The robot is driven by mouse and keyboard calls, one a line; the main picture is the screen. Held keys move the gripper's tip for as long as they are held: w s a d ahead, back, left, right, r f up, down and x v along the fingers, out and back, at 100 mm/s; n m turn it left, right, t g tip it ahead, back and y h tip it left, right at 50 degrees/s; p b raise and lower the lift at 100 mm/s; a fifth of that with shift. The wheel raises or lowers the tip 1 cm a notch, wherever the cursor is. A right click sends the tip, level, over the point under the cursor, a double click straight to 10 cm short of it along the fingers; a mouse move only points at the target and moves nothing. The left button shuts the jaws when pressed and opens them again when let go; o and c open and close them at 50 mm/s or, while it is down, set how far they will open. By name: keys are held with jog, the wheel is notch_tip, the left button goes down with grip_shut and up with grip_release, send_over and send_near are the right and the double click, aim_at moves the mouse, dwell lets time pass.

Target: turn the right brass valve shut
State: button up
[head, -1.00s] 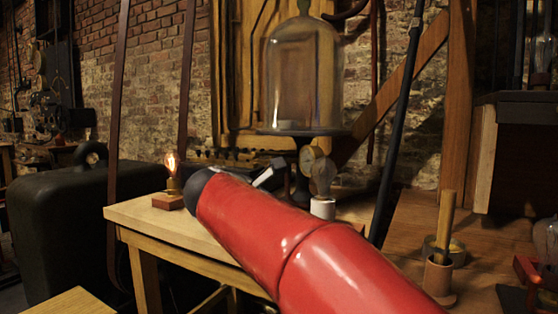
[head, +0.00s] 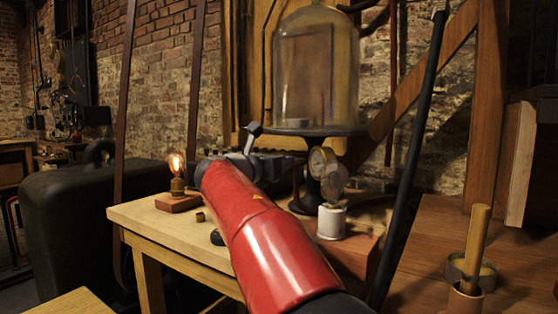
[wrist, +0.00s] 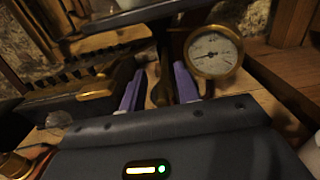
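My gripper (wrist: 158,90) shows in the wrist view with two purple-grey fingers apart. A narrow brass-coloured upright piece (wrist: 164,78) shows between the fingers, with gaps beside it; I cannot tell whether it is part of a valve. To the left, a brass handle-like piece (wrist: 97,95) lies on a dark body. In the head view my gripper is at the table's back, below the left of the bell jar plate. My red arm hides much of that area, and I cannot make out the right valve there.
A glass bell jar (head: 316,70) stands on a dark round plate (head: 340,131). A brass gauge (head: 321,161) sits below it, right of my gripper in the wrist view (wrist: 213,52). A bulb on a white base (head: 332,218) is close right of my arm. A lit bulb (head: 176,170) stands left.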

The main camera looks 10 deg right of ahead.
jog(key=shift+w+d, duration=0.1)
grip_shut()
dwell(0.4)
jog(key=f+m+b, duration=0.1)
jog(key=m+b, duration=0.2)
jog(key=m, duration=0.3)
jog(key=s+d+m+b, duration=0.1)
jog(key=m+b, duration=0.2)
jog(key=m, duration=0.3)
jog(key=f+m+b, duration=0.1)
jog(key=m+b, duration=0.3)
jog(key=m, duration=0.2)
jog(key=shift+s+d+f, duration=0.3)
jog(key=shift+s+d, duration=0.05)
dwell(0.4)
grip_release()
